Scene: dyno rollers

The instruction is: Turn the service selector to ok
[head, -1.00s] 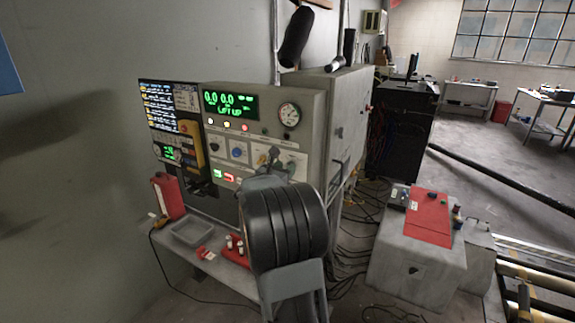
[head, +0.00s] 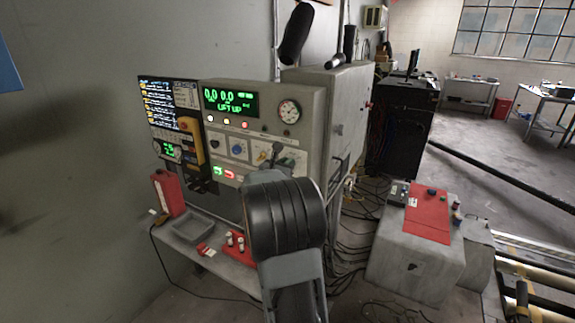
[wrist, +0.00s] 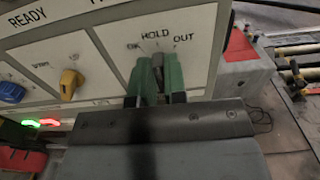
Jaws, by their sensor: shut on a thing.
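The service selector (wrist: 158,68) is a small grey lever on the pale panel, marked OK, HOLD and OUT, in the wrist view. It stands roughly beneath the HOLD mark, with OK to its left and OUT to its right. My gripper (wrist: 159,78) has its two green fingers on either side of the lever and is shut on it. In the head view my dark wrist covers much of the selector area, so the grip is not clear there.
A yellow knob (wrist: 70,84) and a blue knob (wrist: 11,92) sit to the left on the same panel. A round gauge (head: 289,110) is above. A shelf with a grey tray (head: 192,228) stands below. A grey box with a red top (head: 428,215) is at right.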

